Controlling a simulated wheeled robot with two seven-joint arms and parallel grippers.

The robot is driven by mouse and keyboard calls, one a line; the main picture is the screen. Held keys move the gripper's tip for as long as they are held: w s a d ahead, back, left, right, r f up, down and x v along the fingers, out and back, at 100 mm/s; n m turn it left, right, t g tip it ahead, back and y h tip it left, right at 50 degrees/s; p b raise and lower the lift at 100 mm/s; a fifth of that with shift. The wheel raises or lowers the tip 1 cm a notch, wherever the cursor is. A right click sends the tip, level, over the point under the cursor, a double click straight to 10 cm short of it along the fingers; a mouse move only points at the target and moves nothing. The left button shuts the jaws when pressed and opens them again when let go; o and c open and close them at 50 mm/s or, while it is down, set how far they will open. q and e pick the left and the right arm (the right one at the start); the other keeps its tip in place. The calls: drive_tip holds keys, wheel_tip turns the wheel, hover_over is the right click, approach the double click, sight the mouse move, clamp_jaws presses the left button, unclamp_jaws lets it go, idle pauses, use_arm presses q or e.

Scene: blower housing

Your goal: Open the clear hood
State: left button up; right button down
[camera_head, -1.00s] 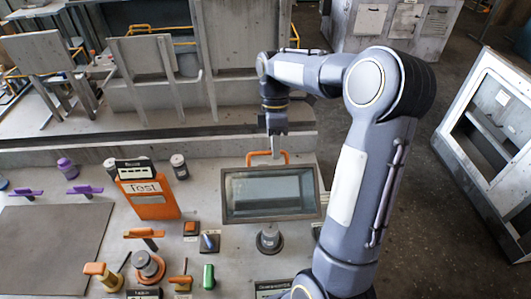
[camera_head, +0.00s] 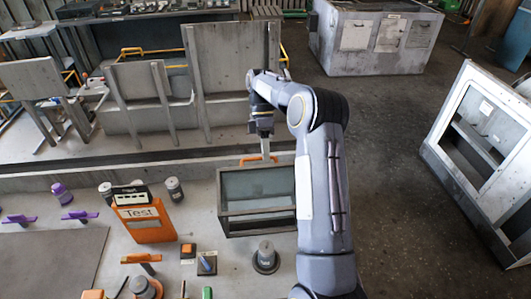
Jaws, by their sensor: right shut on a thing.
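The clear hood (camera_head: 258,184) is a dark-framed box with a see-through grey-green pane, in the middle of the bench in the head view. Its upper pane now shows with a separate front face (camera_head: 258,222) below it. An orange handle (camera_head: 250,160) is at its far edge. My right gripper (camera_head: 265,150) reaches down to this handle from behind and is shut on it. The fingertips are small in the view and partly merge with the handle. My right arm passes close along the right side of the hood. My left gripper is not in view.
An orange "Test" block (camera_head: 146,219) stands left of the hood. A grey round knob (camera_head: 265,257) is just in front of it. Small switches (camera_head: 207,263) and purple levers (camera_head: 80,215) lie further left. A grey ledge (camera_head: 130,162) runs behind the bench. Open floor lies right.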

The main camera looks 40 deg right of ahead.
drive_tip(key=shift+s+f, duration=0.1)
drive_tip(key=shift+f, duration=0.35)
drive_tip(key=c, duration=1.8)
unclamp_jaws()
drive_tip(key=o, duration=0.3)
drive_tip(key=shift+d, duration=0.1)
drive_tip(key=shift+r, duration=0.2)
drive_tip(key=shift+r, duration=0.1)
drive_tip(key=s+a+r+b, duration=0.1)
drive_tip(key=s+a+r, duration=0.2)
drive_tip(key=r, duration=0.1)
drive_tip(key=s+a+r+b, duration=0.1)
drive_tip(key=s+a+r, duration=0.2)
drive_tip(key=s+r, duration=0.1)
drive_tip(key=s+a+r+b, duration=0.1)
drive_tip(key=s+a+r, duration=0.2)
drive_tip(key=r, duration=0.1)
drive_tip(key=shift+s+a+r, duration=0.1)
drive_tip(key=shift+s+r, duration=0.2)
drive_tip(key=shift+r, duration=0.1)
